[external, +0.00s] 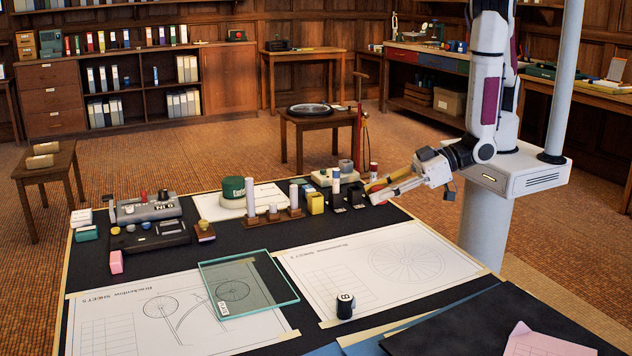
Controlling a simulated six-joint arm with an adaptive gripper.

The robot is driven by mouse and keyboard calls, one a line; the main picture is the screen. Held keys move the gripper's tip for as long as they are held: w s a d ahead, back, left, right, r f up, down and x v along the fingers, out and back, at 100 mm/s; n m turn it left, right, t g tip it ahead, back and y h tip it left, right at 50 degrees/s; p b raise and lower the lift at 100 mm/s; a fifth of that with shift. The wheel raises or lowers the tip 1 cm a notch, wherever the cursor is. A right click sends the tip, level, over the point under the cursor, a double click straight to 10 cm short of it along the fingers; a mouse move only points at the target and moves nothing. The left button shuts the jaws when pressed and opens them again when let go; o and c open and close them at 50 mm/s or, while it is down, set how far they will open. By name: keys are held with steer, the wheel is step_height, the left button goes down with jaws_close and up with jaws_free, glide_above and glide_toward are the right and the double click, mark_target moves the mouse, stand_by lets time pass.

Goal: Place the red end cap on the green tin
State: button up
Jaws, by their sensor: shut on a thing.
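The green tin (233,188) is a round, dark green tin with a pale label. It stands upright at the back of the black drafting board, left of the middle. My gripper (374,192) is at the back right edge of the board, to the right of the tin and well apart from it. It points left and is shut on a small red piece, which I take to be the red end cap. The piece is small and partly hidden by the fingers.
Wooden stand with pale cylinders (272,215), yellow block (315,203) and dark blocks stand between tin and gripper. A glass plate (248,290) and a black cylinder (345,305) lie nearer the front. A grey device (147,208) stands left. Drawing sheets leave open room.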

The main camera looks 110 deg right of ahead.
steer(key=w+d+m+h, duration=0.2)
steer(key=w+d, duration=0.1)
steer(key=d, duration=0.4)
step_height(320, 180, up, 8)
steer(key=n+y, duration=0.6)
glide_above(233, 180)
steer(key=shift+s+d+f+m+t, duration=0.1)
steer(key=shift+s+d+m+t, duration=0.05)
steer(key=shift+m+t, duration=0.15)
steer(key=shift+f, duration=3.15)
